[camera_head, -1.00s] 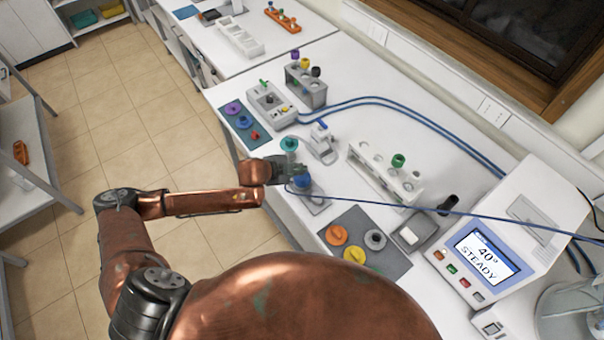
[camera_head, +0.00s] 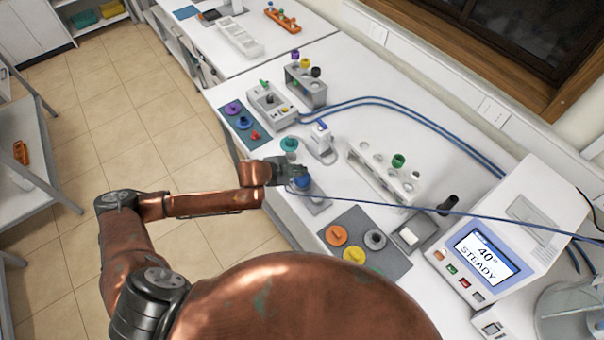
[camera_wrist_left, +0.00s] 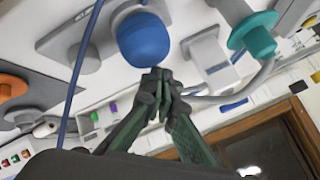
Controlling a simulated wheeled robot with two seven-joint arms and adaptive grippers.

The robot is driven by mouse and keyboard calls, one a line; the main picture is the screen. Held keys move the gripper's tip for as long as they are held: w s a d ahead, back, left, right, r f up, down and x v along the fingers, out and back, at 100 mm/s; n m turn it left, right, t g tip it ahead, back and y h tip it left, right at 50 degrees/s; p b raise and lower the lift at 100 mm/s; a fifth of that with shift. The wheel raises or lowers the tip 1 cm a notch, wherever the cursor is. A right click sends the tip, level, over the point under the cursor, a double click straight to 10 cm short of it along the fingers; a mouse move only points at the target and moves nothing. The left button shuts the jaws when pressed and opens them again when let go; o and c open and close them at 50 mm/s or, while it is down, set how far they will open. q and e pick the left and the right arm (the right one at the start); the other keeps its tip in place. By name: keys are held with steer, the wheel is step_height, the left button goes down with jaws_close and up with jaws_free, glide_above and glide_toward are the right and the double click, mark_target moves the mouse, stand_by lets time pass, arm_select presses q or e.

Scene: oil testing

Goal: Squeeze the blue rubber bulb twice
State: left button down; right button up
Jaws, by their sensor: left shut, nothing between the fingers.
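The blue rubber bulb (camera_head: 302,181) sits on a grey base (camera_head: 316,203) near the front edge of the white bench. It also shows large in the left wrist view (camera_wrist_left: 144,40), round and full. My left gripper (camera_head: 294,176) is right beside the bulb. In the left wrist view my left gripper (camera_wrist_left: 158,76) is shut with its fingertips together, just at the bulb's lower edge in the picture, with nothing between them. Whether the fingertips touch the bulb I cannot tell. My right gripper is not in view.
A teal funnel-like piece (camera_head: 289,145) stands just beyond the gripper. A white tube rack (camera_head: 377,178) is to the right. A grey mat with coloured discs (camera_head: 376,217) lies nearer.

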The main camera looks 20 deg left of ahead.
arm_select(q)
steer(key=shift+f+b, duration=0.3)
steer(key=shift+f, duration=0.85)
stand_by(0.9)
stand_by(0.4)
steer(key=shift+r+p, duration=1.4)
step_height(320, 180, up, 5)
steer(key=p, duration=0.5)
